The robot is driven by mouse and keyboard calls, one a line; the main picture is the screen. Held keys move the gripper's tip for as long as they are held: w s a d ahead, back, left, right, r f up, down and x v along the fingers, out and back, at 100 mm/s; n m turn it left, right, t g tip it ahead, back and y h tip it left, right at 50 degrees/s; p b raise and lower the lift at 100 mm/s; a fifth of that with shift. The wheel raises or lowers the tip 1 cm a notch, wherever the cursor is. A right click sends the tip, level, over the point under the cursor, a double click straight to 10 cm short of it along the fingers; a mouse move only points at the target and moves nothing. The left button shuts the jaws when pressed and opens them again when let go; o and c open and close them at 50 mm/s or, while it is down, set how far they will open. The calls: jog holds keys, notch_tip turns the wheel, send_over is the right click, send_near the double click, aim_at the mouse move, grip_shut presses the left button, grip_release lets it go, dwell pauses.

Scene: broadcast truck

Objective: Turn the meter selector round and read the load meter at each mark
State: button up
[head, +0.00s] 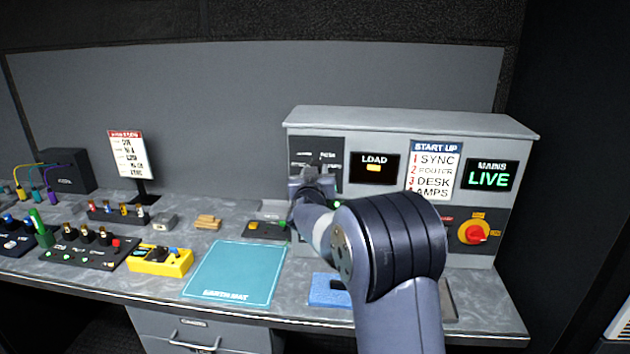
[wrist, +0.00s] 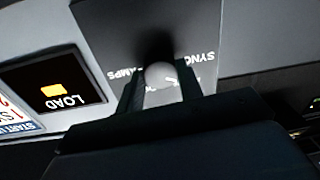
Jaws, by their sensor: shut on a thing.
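The meter selector (wrist: 160,74) is a pale round knob on a dark plate on the cabinet front. In the wrist view, which is turned over, "SYNC" and "AMPS" show on opposite sides of it; other lettering is partly covered. My gripper (wrist: 161,88) is shut on the knob, one finger each side. A small mark shows on the knob, but its exact heading is unclear. In the head view my gripper (head: 316,175) hides most of the selector. The load meter (head: 374,168) is a black display reading "LOAD" with a small orange block under it.
A start-up card (head: 435,170), a green "LIVE" mains display (head: 489,176) and a red rotary switch (head: 474,233) are right of the meter. A teal earth mat (head: 235,272), yellow box (head: 160,260) and blue pad (head: 328,290) lie on the bench.

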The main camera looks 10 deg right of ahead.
jog(key=m+b, duration=0.3)
jog(key=m, duration=0.3)
jog(key=shift+f, duration=0.1)
jog(key=shift+m, duration=0.4)
jog(key=o, duration=1)
jog(key=b+v, duration=0.2)
jog(key=v, duration=0.8)
jog(key=shift+s+a, duration=0.25)
jog(key=shift+s, duration=0.1)
jog(key=shift+w, duration=0.15)
